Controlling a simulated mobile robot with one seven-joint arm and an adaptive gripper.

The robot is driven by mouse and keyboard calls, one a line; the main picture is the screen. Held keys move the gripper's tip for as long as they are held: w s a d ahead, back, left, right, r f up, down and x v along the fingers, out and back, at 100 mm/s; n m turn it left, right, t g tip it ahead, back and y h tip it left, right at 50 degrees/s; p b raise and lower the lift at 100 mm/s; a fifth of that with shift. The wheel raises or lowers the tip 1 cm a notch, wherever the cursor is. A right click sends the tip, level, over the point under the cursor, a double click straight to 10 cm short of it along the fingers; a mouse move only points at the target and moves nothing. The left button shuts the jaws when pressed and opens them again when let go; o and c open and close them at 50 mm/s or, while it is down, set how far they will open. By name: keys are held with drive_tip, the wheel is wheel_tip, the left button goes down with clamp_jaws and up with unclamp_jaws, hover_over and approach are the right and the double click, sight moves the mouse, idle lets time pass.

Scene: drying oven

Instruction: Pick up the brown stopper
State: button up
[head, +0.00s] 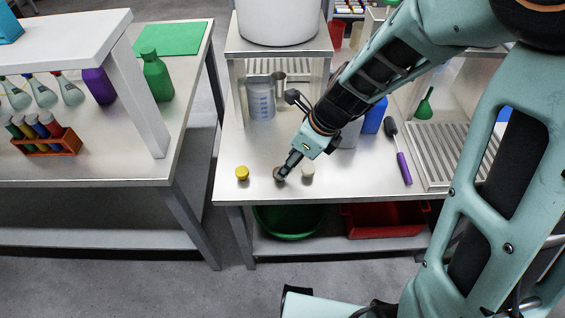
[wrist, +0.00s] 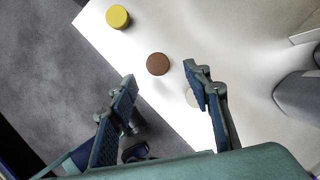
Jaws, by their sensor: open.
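The brown stopper (wrist: 158,64) stands on the metal table, seen from above in the wrist view as a round brown disc. It lies just beyond the fingertips, between their lines. In the head view the stopper (head: 278,174) is partly hidden behind my gripper. My gripper (wrist: 160,80) is open and empty, with its two fingers spread apart. In the head view my gripper (head: 284,171) points down at the stopper from the upper right. I cannot tell its exact height above the table.
A yellow stopper (head: 242,173) stands to the left and a whitish stopper (head: 308,171) to the right, close to my right finger in the wrist view. The table's front edge (head: 330,198) is near.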

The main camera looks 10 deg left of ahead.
drive_tip(key=x, duration=0.1)
drive_tip(key=b+x, duration=0.1)
drive_tip(key=x, duration=0.1)
drive_tip(key=b+x, duration=0.1)
drive_tip(key=x, duration=0.1)
drive_tip(key=shift+a+f, duration=0.15)
drive_tip(key=shift+a, duration=0.2)
drive_tip(key=c, duration=0.9)
